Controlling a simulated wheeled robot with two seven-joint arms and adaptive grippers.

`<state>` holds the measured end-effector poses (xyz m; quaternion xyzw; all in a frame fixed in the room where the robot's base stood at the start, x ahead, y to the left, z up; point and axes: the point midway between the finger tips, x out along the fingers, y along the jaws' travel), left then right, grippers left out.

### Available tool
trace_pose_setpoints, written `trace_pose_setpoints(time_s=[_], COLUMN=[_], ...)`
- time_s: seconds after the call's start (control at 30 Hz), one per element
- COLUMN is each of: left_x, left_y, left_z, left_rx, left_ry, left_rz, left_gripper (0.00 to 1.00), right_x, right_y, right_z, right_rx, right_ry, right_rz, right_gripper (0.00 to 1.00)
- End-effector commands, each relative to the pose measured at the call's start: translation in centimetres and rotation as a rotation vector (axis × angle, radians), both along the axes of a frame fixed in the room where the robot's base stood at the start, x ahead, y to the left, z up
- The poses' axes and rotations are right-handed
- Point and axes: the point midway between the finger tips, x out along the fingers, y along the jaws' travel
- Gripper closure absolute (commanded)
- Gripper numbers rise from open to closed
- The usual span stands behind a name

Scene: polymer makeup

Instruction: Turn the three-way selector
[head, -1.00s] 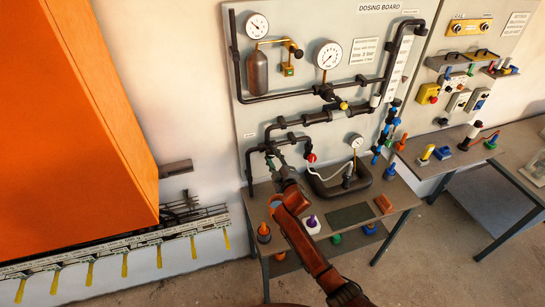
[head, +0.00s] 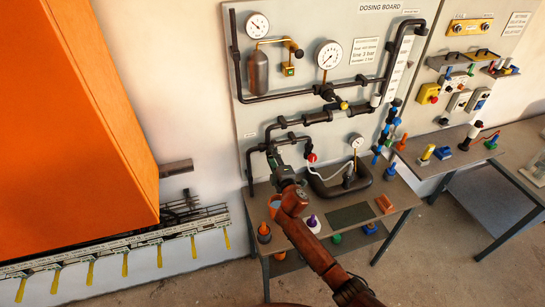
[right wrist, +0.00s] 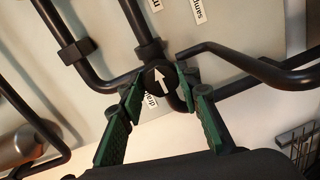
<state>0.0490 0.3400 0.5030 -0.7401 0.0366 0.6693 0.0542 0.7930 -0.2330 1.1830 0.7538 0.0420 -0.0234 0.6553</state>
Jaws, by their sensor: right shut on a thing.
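The three-way selector is a round black knob with a white arrow (right wrist: 159,80), set on dark pipework on the board in the right wrist view. The arrow points up and slightly left in that view. My right gripper (right wrist: 160,88) has its green-padded fingers on both sides of the knob and is shut on it. In the head view my right gripper (head: 277,163) is at the lower left pipes of the dosing board (head: 275,110); the knob is too small and covered to make out there. My left gripper is not in view.
Dark pipes (right wrist: 245,62) run close beside the fingers. Small white labels sit near the knob. An orange cabinet (head: 75,120) stands at the left.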

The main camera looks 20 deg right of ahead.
Motion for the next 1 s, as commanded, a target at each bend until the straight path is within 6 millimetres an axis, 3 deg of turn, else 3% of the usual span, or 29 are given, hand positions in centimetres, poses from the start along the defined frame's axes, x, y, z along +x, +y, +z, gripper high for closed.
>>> trace_pose_setpoints(time_s=[0.2, 0.23, 0.47, 0.77, 1.0], left_x=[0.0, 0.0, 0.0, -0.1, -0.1], left_y=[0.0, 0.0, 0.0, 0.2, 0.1], left_z=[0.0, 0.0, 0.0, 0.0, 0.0], left_rx=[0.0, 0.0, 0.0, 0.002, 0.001], left_ry=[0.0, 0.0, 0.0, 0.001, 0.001], left_rz=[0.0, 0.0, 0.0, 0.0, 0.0], left_gripper=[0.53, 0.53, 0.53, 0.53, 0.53], right_x=[0.0, 0.0, 0.0, -0.2, -3.0], right_y=[0.1, 0.1, 0.0, 0.0, -0.1], right_z=[-0.2, -0.2, -0.1, 0.0, 0.2], right_rx=[-0.002, -0.002, -0.001, 0.0, -0.001], right_ry=[0.003, 0.003, 0.001, 0.001, 0.0], right_rz=[0.001, 0.001, 0.0, 0.0, 0.001], right_gripper=[0.94, 0.67, 0.52, 0.52, 0.52])
